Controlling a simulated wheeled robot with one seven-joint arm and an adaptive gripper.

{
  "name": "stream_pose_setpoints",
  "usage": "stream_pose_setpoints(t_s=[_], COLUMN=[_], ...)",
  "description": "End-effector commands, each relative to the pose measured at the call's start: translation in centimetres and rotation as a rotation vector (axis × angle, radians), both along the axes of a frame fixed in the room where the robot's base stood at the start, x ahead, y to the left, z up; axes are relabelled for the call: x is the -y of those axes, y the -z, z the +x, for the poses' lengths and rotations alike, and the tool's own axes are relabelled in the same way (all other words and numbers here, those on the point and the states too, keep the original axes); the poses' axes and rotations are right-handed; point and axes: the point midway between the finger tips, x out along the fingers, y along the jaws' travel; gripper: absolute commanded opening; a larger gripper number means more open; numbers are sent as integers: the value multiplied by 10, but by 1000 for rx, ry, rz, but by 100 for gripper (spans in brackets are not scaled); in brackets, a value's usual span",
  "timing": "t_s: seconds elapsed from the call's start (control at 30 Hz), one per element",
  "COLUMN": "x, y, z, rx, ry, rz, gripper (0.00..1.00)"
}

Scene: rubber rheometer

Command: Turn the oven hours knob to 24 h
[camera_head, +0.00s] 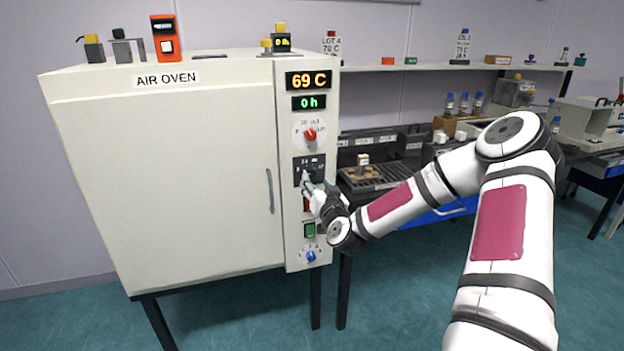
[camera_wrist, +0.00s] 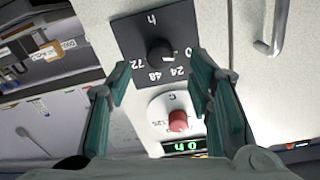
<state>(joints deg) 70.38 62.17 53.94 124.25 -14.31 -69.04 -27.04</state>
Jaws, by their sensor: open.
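The air oven (camera_head: 170,170) is a large cream box with a control column on its right side. The hours knob (camera_wrist: 160,52) is black and sits on a dark square plate (camera_head: 301,163) marked 0, 24, 48, 72 and h; these marks appear upside down in the wrist view. I cannot make out clearly where its pointer sits. The green hours display (camera_head: 309,102) reads 0 h. My gripper (camera_wrist: 162,70) is open, with its teal fingers on either side below the black knob in the picture. It holds nothing. In the head view my gripper partly covers the plate.
A red temperature knob (camera_head: 310,134) is above the hours plate; it also shows between my fingers in the wrist view (camera_wrist: 178,120). The temperature display (camera_head: 308,81) reads 69 C. A green switch (camera_head: 309,230) and blue knob (camera_head: 311,256) are lower. The door handle (camera_head: 270,191) stands left.

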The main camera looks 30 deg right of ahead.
Motion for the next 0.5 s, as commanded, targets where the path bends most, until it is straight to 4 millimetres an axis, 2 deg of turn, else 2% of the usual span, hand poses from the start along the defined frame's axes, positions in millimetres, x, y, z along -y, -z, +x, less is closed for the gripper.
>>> stream_pose_setpoints(t_s=[0.2,0.5], x=[10,15], y=[1,0], z=[32,45], rx=[1,-1], ry=[1,0], rz=[1,0], gripper=[47,47])
